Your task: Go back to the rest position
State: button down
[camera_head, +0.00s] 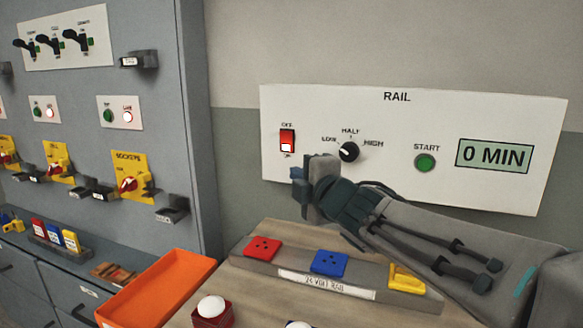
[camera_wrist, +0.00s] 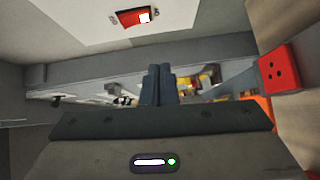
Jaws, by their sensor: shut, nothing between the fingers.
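My gripper (camera_head: 300,183) is in front of the white RAIL panel (camera_head: 400,112), below the red OFF/ON switch (camera_head: 287,141) and left of the black knob (camera_head: 348,152). A small gap of panel shows between the gripper and the switch. In the wrist view my two dark fingers (camera_wrist: 157,86) are together with nothing between them. The red switch (camera_wrist: 133,18) shows above them there. The knob pointer is turned toward the LOW side. The green START button (camera_head: 425,162) and a display reading 0 MIN (camera_head: 493,156) are to the right.
Below my arm, a grey rail (camera_head: 297,265) holds a red plug (camera_head: 262,248), a blue plug (camera_head: 329,262) and a yellow plug (camera_head: 407,280). An orange tray (camera_head: 157,287) stands to their left. A grey cabinet (camera_head: 165,60) with switches stands at the left. Free space lies above my arm.

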jog(key=shift+s+d, duration=0.25)
jog(key=shift+s, duration=0.25)
jog(key=s+d+f+m+g+h+p, duration=0.3)
jog(key=d+m+h+p, duration=0.15)
jog(key=d+m, duration=0.2)
jog(key=s+d+f+m+g+h+p, duration=0.2)
jog(key=s+d+f+m+h+p, duration=0.1)
jog(key=s+d+m+p, duration=0.25)
jog(key=s+f+m+g+p, duration=0.2)
jog(key=s+m+g, duration=0.2)
jog(key=s, duration=0.3)
jog(key=s+d+f+m+g+p, duration=0.1)
jog(key=s+f+m+g+p, duration=0.2)
jog(key=s+m, duration=0.3)
jog(key=shift+s+m+g+p, duration=0.3)
jog(key=shift+s+g, duration=0.05)
jog(key=shift+g, duration=0.15)
jog(key=shift+d, duration=0.1)
